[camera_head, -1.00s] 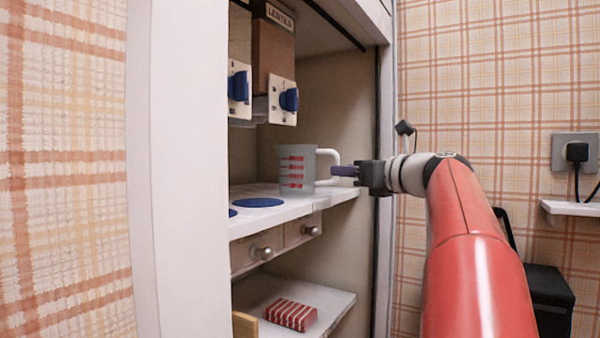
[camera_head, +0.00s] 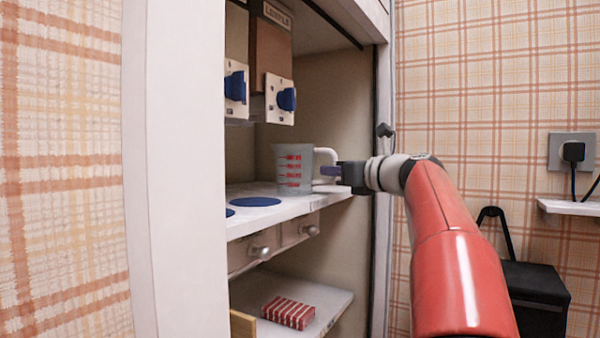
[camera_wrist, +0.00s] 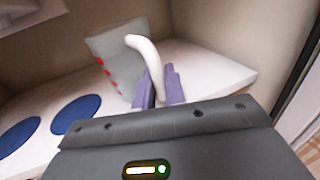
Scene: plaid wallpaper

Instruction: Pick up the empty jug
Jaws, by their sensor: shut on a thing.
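The jug (camera_head: 294,170) is a clear grey measuring jug with red markings and a white handle. It stands upright on the white cupboard shelf (camera_head: 300,208), and no contents show in it. My gripper (camera_head: 329,171) reaches in from the right at the handle. In the wrist view the white handle (camera_wrist: 145,55) runs down between the purple fingers of my gripper (camera_wrist: 160,88), which are shut on it. The jug's body (camera_wrist: 115,60) with red marks is just beyond the fingers.
Blue discs (camera_head: 256,202) lie on the shelf left of the jug. Dispensers with blue knobs (camera_head: 286,99) hang above. Drawers (camera_head: 262,250) and a red striped packet (camera_head: 289,312) are below. The cupboard's right side wall (camera_head: 365,110) is close to my arm.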

